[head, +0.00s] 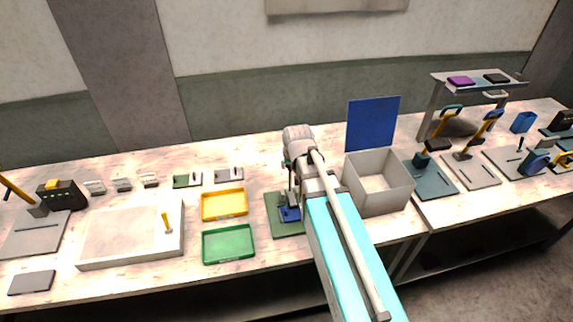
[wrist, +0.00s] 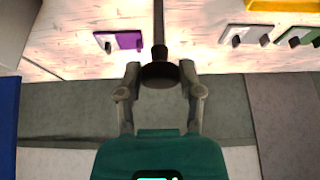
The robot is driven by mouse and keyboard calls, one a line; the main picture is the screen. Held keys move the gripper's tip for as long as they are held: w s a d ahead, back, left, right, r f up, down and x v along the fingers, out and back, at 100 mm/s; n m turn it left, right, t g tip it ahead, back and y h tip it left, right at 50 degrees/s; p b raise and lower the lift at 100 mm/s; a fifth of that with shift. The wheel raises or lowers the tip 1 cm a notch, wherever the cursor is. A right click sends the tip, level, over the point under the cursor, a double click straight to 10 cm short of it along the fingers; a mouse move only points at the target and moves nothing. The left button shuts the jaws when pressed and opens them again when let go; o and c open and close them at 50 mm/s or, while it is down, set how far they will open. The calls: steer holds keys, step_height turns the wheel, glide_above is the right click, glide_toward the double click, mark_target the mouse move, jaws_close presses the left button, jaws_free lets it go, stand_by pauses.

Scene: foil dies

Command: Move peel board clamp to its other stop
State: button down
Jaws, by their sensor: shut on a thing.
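A green board (head: 284,228) lies on the bench with a blue clamp-like part (head: 289,214) on it, beneath my gripper. My gripper (head: 292,188) is over this board; my arm hides much of the right side. In the wrist view, my gripper (wrist: 160,82) is shut on a dark round knob (wrist: 160,73), with a thin dark stem beyond it. I cannot tell how the knob joins the blue part. The clamp's stops are not clear in either view.
A yellow tray (head: 224,205) and a green tray (head: 228,244) stand left of the board. An open grey bin (head: 379,190) is close on the right, with a blue panel (head: 373,123) behind it. A purple-and-white plate (wrist: 120,41) shows in the wrist view.

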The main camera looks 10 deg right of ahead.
steer(key=shift+s+f, duration=0.1)
steer(key=shift+s, duration=0.4)
steer(key=shift+c, duration=1.3)
jaws_free()
steer(key=shift+s, duration=0.1)
steer(key=shift+w, duration=0.2)
steer(key=s+d+f+g+b, duration=0.1)
steer(key=s+f+g, duration=0.1)
steer(key=s, duration=0.5)
steer(key=s+d+f+g+b, duration=0.2)
steer(key=s, duration=0.6)
steer(key=shift+d+f+m+g, duration=0.15)
steer(key=shift+d+m+g, duration=0.05)
steer(key=shift+m+g, duration=0.2)
